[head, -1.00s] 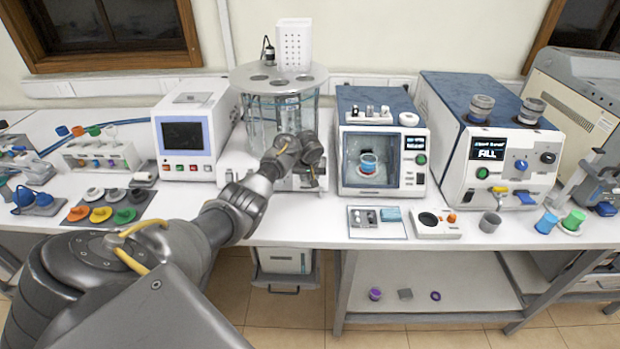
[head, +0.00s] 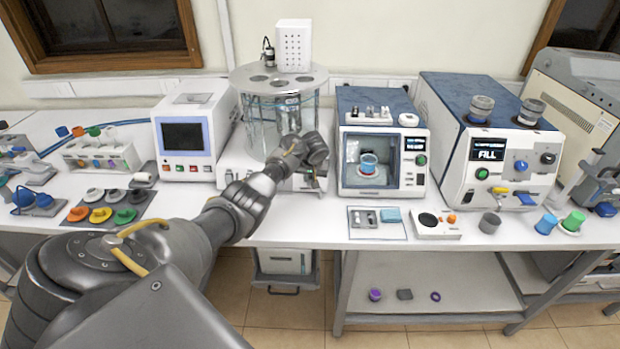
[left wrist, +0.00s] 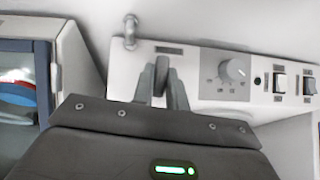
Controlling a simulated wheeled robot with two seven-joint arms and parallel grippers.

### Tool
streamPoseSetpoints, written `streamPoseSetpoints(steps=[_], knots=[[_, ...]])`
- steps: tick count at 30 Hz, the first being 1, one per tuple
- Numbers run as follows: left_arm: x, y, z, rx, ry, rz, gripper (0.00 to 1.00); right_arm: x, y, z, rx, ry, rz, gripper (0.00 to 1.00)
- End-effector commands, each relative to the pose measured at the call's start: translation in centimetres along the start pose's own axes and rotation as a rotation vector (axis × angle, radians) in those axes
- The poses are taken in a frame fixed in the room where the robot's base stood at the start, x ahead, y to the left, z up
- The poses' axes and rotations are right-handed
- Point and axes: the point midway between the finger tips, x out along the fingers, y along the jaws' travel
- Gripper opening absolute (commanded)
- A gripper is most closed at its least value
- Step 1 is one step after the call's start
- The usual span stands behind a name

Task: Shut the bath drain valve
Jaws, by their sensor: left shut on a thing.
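The bath is a clear glass cylinder (head: 258,125) under a round grey lid, on a white base, in the head view. In the left wrist view its white front panel (left wrist: 205,65) carries a dark grey drain valve lever (left wrist: 161,68). My left gripper (left wrist: 161,88) has its two fingers on either side of this lever and is shut on it. In the head view my left gripper (head: 318,178) is at the right end of the bath's base, and my wrist hides the lever and part of the panel. My right gripper is not in view.
A metal spout (left wrist: 130,32), a round knob (left wrist: 234,70) and two rocker switches (left wrist: 280,84) sit on the same panel. A blue-topped chamber device (head: 385,105) stands close on the right, a white screen unit (head: 190,105) on the left. The bench front (head: 285,225) is clear.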

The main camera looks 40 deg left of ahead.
Motion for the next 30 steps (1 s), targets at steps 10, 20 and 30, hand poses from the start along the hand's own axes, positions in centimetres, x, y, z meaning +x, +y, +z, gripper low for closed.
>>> streamPoseSetpoints(steps=[10,20,30], knots=[[0.1,0.4,0.0,0.236,0.002,-0.196,0.00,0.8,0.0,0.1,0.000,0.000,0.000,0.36],[0.3,0.7,0.1,0.477,0.003,-0.398,0.00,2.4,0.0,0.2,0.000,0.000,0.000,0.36],[0.4,0.9,0.3,0.725,0.003,-0.604,0.00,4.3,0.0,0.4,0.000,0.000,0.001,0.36]])
